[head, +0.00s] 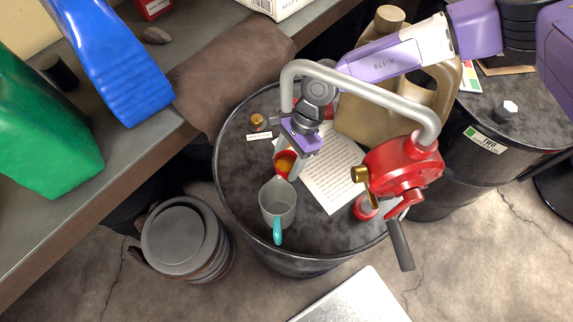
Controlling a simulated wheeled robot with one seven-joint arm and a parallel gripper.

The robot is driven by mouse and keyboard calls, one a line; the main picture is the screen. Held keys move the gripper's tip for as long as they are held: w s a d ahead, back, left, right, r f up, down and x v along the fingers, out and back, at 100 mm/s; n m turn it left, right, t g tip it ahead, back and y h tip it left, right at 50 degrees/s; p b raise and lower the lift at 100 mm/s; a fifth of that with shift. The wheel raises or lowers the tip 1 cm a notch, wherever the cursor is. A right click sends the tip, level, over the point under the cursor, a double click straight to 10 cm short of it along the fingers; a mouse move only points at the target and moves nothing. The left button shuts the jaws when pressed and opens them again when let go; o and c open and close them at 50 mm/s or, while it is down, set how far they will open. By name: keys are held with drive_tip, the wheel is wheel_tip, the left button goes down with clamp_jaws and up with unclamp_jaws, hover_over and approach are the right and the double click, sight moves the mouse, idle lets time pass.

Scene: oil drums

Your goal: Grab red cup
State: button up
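The red cup (280,166) stands on top of a dark drum (238,215), with an orange-yellow inside showing. It is small and partly hidden by my gripper (290,155). My gripper reaches down from the upper right, with its fingers right at the cup. The fingers look apart, with the cup's rim at or between them. I cannot tell whether they touch or hold it.
A grey mug with a teal handle (277,209) stands just in front of the red cup. A red hand pump (403,168) with a grey pipe arches over the drum. A printed sheet (334,176) lies right of the cup, and a tan jug (362,117) stands behind.

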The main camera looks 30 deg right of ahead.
sight(285, 169)
drive_tip(key=c, duration=0.5)
drive_tip(key=shift+o, duration=0.2)
drive_tip(key=shift+w+r, duration=0.1)
drive_tip(key=shift+r, duration=0.1)
drive_tip(key=shift+w+r, duration=0.1)
drive_tip(key=shift+r, duration=0.05)
wheel_tip(285, 169, up, 2)
wheel_tip(285, 169, up, 4)
drive_tip(key=r, duration=0.1)
drive_tip(key=w+a+b, duration=0.2)
drive_tip(key=w+a, duration=0.1)
drive_tip(key=w, duration=0.6)
drive_tip(key=w+a+b, duration=0.3)
drive_tip(key=w, duration=0.6)
drive_tip(key=shift+w+f+b, duration=0.25)
drive_tip(key=shift+f+b, duration=0.05)
drive_tip(key=shift+f, duration=0.05)
